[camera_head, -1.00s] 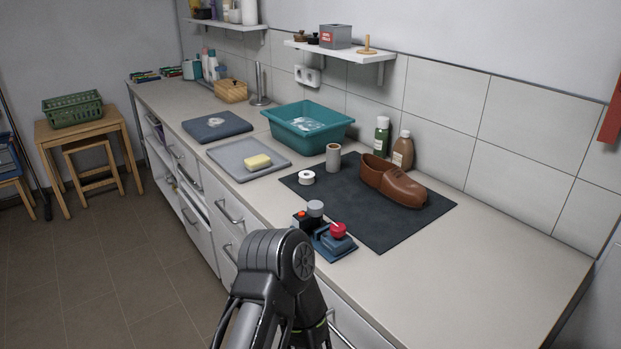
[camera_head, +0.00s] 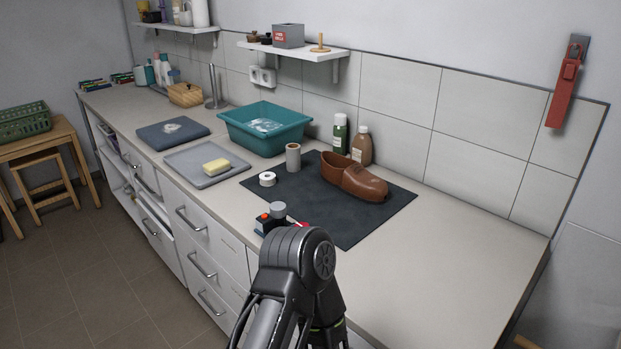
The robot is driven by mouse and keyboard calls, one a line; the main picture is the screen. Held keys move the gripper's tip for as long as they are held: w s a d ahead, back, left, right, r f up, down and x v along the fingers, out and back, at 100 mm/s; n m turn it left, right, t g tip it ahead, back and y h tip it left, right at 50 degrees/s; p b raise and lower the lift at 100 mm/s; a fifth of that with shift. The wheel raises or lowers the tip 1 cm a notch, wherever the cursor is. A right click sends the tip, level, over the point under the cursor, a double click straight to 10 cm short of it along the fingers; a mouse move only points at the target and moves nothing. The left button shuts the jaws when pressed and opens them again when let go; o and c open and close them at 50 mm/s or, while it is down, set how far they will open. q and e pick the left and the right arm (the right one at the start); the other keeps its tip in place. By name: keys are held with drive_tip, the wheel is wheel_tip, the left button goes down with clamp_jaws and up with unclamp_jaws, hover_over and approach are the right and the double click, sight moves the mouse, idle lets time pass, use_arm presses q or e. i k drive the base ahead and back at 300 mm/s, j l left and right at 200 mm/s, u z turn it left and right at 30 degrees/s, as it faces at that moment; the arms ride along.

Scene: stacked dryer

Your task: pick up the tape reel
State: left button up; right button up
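The tape reel (camera_head: 267,179) is a small white roll with a dark centre. It lies on the left part of the dark mat (camera_head: 347,228), left of a grey-brown upright cylinder (camera_head: 293,157). One of my black arms rises from the bottom middle of the view, in front of the counter edge and well short of the reel. Neither gripper's fingertips can be seen. Nothing touches the reel.
A brown shoe (camera_head: 354,181) stands on the mat, with two bottles (camera_head: 340,134) behind. A small device with a red button (camera_head: 264,217) is partly hidden by my arm. A grey tray (camera_head: 185,162) with yellow soap and a teal basin (camera_head: 245,117) are left. The right counter is clear.

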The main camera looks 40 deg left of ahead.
sight(267, 179)
drive_tip(key=j+z, duration=0.4)
drive_tip(key=k+j+z, duration=0.1)
drive_tip(key=j+z, duration=0.25)
drive_tip(key=k+j+z, duration=0.1)
drive_tip(key=z, duration=0.3)
drive_tip(key=k+j+z, duration=0.15)
drive_tip(key=k+j, duration=0.35)
drive_tip(key=j, duration=0.3)
drive_tip(key=k+j+z, duration=0.15)
drive_tip(key=k+j, duration=0.35)
drive_tip(key=j, duration=0.2)
drive_tip(key=k+j+z, duration=0.15)
drive_tip(key=k+j, duration=0.4)
drive_tip(key=j, duration=0.15)
